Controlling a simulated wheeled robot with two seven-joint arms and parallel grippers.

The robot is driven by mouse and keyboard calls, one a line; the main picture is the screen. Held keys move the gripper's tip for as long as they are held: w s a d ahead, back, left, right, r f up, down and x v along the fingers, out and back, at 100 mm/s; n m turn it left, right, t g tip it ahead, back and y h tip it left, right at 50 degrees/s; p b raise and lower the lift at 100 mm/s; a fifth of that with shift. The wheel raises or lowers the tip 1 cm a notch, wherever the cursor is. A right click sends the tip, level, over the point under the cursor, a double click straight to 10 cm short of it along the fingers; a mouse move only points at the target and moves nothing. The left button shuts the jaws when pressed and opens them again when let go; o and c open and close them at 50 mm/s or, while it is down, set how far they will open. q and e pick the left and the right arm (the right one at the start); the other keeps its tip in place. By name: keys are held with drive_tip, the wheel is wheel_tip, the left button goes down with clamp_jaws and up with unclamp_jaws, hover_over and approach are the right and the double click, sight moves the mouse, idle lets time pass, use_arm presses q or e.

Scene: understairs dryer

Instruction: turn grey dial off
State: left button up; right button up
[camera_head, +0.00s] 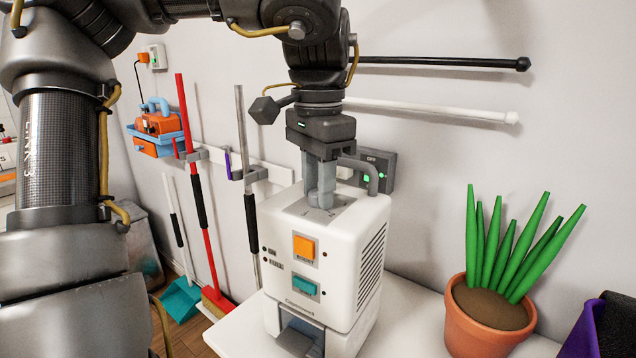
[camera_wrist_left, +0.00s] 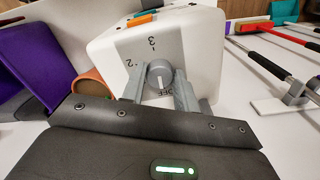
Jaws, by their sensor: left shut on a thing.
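The white dehumidifier-like machine (camera_head: 325,245) stands on a white surface, with its grey top panel (camera_head: 318,213) facing up. My left gripper (camera_head: 321,198) points down onto that panel. In the left wrist view the grey dial (camera_wrist_left: 160,73) sits between the fingertips of my left gripper (camera_wrist_left: 158,90), which is shut on it. Numbers 2 and 3 show on the panel beside the dial. In the head view the fingers hide the dial. My right gripper is not in view.
A grey wall switch box (camera_head: 378,172) with green lights is close behind the gripper. A potted plant (camera_head: 490,315) stands to the right. Brooms hang at left.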

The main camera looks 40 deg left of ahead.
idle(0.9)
use_arm(q)
drive_tip(key=o, duration=1)
drive_tip(key=shift+a, duration=0.15)
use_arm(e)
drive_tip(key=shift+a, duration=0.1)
use_arm(q)
drive_tip(key=shift+r, duration=0.2)
wheel_tip(320, 180, up, 4)
drive_tip(key=p, duration=0.3)
wheel_tip(320, 180, up, 2)
drive_tip(key=shift+r+p, duration=0.1)
drive_tip(key=shift+p, duration=1.05)
drive_tip(key=shift+r+p, duration=2.05)
drive_tip(key=shift+p, duration=0.05)
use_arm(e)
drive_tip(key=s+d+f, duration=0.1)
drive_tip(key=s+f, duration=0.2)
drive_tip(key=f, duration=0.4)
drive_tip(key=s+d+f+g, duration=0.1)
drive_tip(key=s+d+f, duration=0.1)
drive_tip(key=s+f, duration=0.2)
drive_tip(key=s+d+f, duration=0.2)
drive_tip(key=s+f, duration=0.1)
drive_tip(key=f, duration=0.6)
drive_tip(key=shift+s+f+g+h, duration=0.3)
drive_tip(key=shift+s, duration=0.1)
